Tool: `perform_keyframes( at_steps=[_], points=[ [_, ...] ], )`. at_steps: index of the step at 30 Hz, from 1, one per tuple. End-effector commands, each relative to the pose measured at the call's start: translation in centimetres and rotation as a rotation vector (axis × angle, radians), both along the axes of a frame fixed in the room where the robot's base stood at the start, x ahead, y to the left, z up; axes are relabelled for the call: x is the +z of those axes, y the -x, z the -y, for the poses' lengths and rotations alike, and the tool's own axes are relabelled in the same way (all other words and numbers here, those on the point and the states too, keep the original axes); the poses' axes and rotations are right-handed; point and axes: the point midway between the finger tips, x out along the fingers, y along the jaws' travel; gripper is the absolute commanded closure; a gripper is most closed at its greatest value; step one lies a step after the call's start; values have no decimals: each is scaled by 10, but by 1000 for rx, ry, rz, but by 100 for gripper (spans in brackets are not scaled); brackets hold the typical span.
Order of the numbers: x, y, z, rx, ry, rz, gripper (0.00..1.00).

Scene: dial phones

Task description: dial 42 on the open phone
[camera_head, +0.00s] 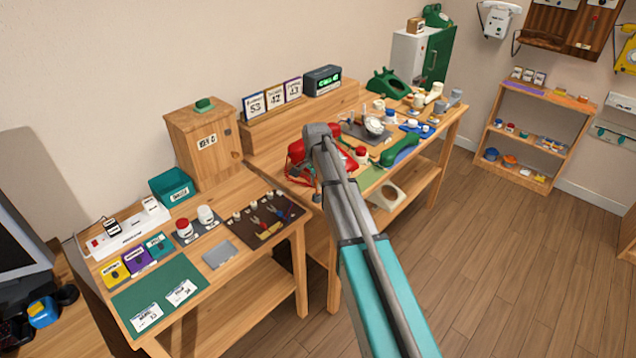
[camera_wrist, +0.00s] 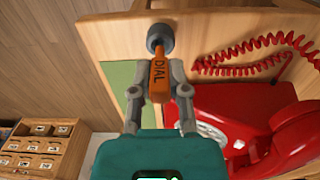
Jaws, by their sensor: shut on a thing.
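In the wrist view my gripper (camera_wrist: 160,92) is shut on an orange tool marked DIAL (camera_wrist: 159,72), which has a round dark grey end (camera_wrist: 160,38). A red phone (camera_wrist: 225,105) sits to the right of the gripper, apart from the tool, with part of its pale dial at its left and its coiled red cord (camera_wrist: 240,52) above. In the head view the red phone (camera_head: 296,151) is partly hidden behind my arm. A green phone (camera_head: 387,83) stands at the back of the bench, and a green handset (camera_head: 400,151) lies near the front edge. I cannot tell which phone is the open one.
A display box (camera_head: 322,80) with green text stands on the back shelf beside number cards (camera_head: 275,97). Small parts and a grey mat (camera_head: 366,132) crowd the bench. The left table holds a teal bin (camera_head: 172,187) and a dark tool mat (camera_head: 262,222). Floor at right is clear.

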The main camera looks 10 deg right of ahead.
Motion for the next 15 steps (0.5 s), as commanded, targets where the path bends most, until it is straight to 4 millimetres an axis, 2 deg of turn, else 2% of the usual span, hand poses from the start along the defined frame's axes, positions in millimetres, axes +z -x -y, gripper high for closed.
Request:
perform_keyframes(
  at_steps=[15],
  points=[
    [-10, 0, 0, 0, 0, 0, 100]
  ],
)
